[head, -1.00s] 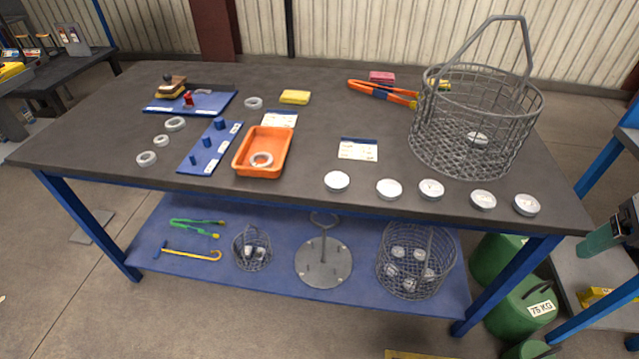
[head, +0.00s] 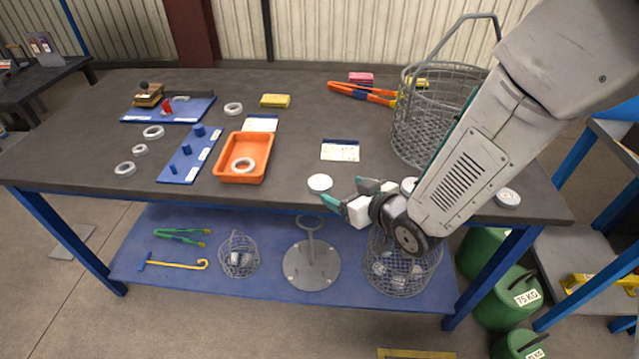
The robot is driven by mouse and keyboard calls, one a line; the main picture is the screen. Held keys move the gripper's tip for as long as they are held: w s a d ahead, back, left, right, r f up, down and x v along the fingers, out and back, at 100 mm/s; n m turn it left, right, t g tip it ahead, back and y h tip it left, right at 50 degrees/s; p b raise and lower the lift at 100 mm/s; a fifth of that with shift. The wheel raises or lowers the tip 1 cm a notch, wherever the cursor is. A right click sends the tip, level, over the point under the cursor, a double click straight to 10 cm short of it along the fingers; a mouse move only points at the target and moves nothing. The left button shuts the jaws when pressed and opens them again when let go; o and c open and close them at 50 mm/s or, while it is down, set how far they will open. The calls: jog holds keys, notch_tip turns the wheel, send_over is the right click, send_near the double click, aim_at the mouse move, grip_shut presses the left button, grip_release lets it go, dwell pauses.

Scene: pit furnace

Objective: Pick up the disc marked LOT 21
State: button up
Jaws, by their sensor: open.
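Several pale metal discs stand in a row along the table's front edge. The leftmost disc (head: 320,183) is in plain view, just left of my gripper. Another disc (head: 408,186) shows only in part behind my arm, and the rightmost disc (head: 508,198) lies right of my arm. No lot marking is readable on any of them, so I cannot tell which is LOT 21. My gripper (head: 345,192) is open and empty at the front edge, with its fingers pointing left toward the leftmost disc. My arm hides the other discs of the row.
A tall wire basket (head: 415,130) stands at the back right, partly behind my arm. An orange tray (head: 228,172) holds a ring. A blue peg board (head: 180,170) and a white card (head: 340,151) lie nearby. The table between card and basket is clear.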

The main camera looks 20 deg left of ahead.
aim_at(321, 183)
jog(key=x, duration=0.8)
jog(key=shift+s+a+f, duration=0.1)
jog(key=shift+s+f, duration=0.1)
jog(key=shift+s, duration=0.15)
jog(key=c, duration=1.3)
jog(key=shift+r, duration=0.1)
